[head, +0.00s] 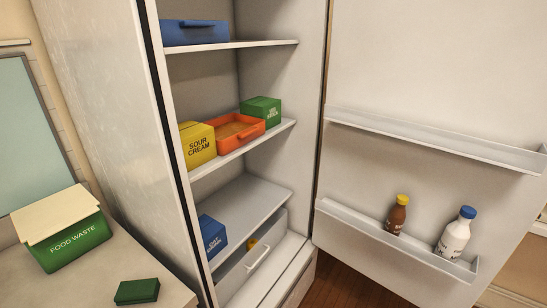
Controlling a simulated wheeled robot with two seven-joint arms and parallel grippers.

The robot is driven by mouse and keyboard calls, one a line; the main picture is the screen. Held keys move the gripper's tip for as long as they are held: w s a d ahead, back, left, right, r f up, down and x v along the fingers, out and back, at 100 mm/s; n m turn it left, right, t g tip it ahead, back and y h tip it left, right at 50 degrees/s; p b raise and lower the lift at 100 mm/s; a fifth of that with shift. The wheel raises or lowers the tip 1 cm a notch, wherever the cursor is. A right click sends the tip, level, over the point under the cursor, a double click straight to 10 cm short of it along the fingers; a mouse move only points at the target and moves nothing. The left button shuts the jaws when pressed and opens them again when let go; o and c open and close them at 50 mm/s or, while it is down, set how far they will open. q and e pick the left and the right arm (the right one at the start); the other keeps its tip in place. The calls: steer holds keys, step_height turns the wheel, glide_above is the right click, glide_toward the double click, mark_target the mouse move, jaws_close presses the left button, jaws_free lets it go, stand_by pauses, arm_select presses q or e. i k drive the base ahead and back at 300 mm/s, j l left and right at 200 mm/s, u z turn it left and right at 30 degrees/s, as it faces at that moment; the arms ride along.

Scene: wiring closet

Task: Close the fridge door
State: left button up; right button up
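The fridge (115,90) stands open in the middle of the head view, with its shelves showing. Its door (420,85) is swung wide open to the right, with its inner side facing me. The door has an upper rack (430,137), empty as far as I see, and a lower rack (350,222). A brown bottle with a yellow cap (396,217) and a white bottle with a blue cap (454,236) stand in the lower rack. Neither of my grippers shows in this view.
Inside the fridge are a blue bin (193,33), a sour cream box (198,146), an orange tray (238,132), a green box (262,110), a blue box (212,235) and a drawer (255,262). A food waste bin (78,246) and green block (137,291) sit on the left counter.

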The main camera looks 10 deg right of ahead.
mark_target(442, 105)
steer(key=l+z, duration=0.1)
steer(key=l, duration=2.15)
steer(key=i+z, duration=0.05)
